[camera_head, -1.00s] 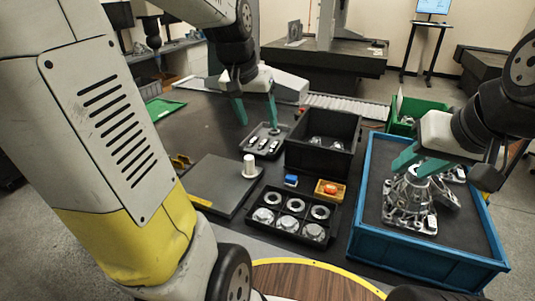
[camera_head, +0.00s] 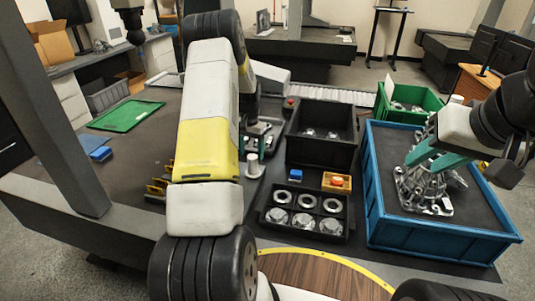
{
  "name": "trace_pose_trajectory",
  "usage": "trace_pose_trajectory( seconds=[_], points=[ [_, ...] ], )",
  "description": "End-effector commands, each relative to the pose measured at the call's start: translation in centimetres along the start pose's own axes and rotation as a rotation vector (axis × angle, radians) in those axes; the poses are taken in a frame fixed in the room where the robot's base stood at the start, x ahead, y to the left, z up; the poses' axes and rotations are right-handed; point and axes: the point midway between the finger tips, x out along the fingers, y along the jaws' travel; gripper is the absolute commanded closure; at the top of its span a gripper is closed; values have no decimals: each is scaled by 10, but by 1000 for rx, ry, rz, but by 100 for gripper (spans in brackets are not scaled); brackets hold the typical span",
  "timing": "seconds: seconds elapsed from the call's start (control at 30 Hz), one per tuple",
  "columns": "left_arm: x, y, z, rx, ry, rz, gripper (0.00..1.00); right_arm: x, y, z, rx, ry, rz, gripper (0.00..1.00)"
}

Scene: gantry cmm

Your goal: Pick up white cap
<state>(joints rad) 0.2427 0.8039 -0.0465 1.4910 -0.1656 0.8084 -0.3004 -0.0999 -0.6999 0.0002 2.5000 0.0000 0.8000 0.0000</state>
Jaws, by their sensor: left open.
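A small white cylindrical piece, the likely white cap (camera_head: 253,166), stands upright on a dark flat plate just right of my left forearm. My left gripper (camera_head: 257,147) is open above and behind the cap, with its teal fingers partly hidden by my own arm. Whether the fingers touch the cap I cannot tell. My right gripper (camera_head: 438,158) is inside the blue bin (camera_head: 440,240), with its teal fingers at the upper part of a silver metal housing (camera_head: 425,190). Whether they grip the housing is not clear.
A black tray with round metal parts (camera_head: 262,222), a blue block (camera_head: 296,175) and a yellow box with a red button (camera_head: 337,181) stand near the cap. A black bin (camera_head: 322,152) is behind them. A green tray (camera_head: 125,116) lies at the left.

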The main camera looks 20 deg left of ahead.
Motion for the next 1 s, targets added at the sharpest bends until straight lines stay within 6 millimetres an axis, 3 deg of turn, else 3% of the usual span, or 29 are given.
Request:
trace_pose_trajectory(
  seconds=[0.37, 0.63, 0.9, 1.0],
  points=[
    [36, 0, -1, 1, -3, 0, 37, 0, 0, 0, 0, 0, 0, 66],
    [75, 2, -3, 1, -5, 1, 37, 0, 0, 0, 0, 0, 0, 66],
    [80, 2, -4, 1, -2, 0, 37, 0, 0, 0, 0, 0, 0, 66],
    [80, 2, -4, 1, -2, 0, 55, 0, 0, 0, 0, 0, 0, 66]
  ],
)
